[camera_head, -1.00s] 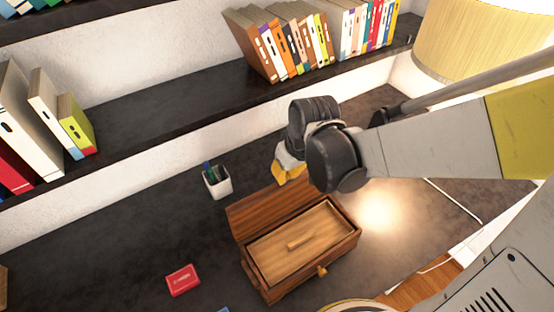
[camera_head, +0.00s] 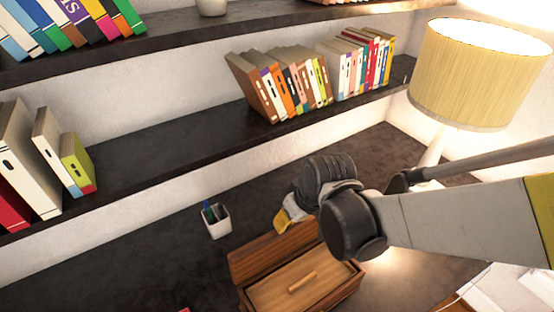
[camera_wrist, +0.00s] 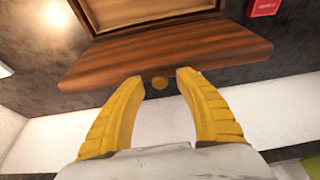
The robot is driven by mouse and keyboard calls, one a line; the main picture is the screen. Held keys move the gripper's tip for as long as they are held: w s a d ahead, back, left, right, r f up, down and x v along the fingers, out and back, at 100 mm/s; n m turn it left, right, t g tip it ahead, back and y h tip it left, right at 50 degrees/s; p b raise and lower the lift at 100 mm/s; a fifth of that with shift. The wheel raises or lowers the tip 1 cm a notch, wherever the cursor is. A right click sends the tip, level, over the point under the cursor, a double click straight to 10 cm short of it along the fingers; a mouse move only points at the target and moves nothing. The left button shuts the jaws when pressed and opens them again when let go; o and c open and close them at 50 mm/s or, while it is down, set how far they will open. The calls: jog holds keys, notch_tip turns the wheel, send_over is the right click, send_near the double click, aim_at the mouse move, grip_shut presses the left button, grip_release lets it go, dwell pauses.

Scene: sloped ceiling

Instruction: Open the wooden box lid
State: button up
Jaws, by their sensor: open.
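The wooden box (camera_head: 345,291) stands on the dark desk, cut off by the bottom edge of the head view. Its dark lid (camera_head: 270,252) is swung up and back along the far side. A lighter inner panel with a small bar handle (camera_head: 302,281) shows inside. In the wrist view, the lid (camera_wrist: 165,50) crosses the upper middle, with a small round knob (camera_wrist: 160,83) at its near edge. My gripper (camera_wrist: 157,74) is open, its yellow fingers either side of the knob with gaps visible. In the head view, my gripper (camera_head: 288,216) is just behind the lid.
A white pen cup (camera_head: 217,222) stands left of the gripper. A lamp (camera_head: 470,75) stands at the right. Shelves with books (camera_head: 285,85) run behind the desk. A red item (camera_wrist: 264,7) lies near the box.

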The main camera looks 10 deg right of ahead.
jog(key=v, duration=1.2)
jog(key=shift+f, duration=0.1)
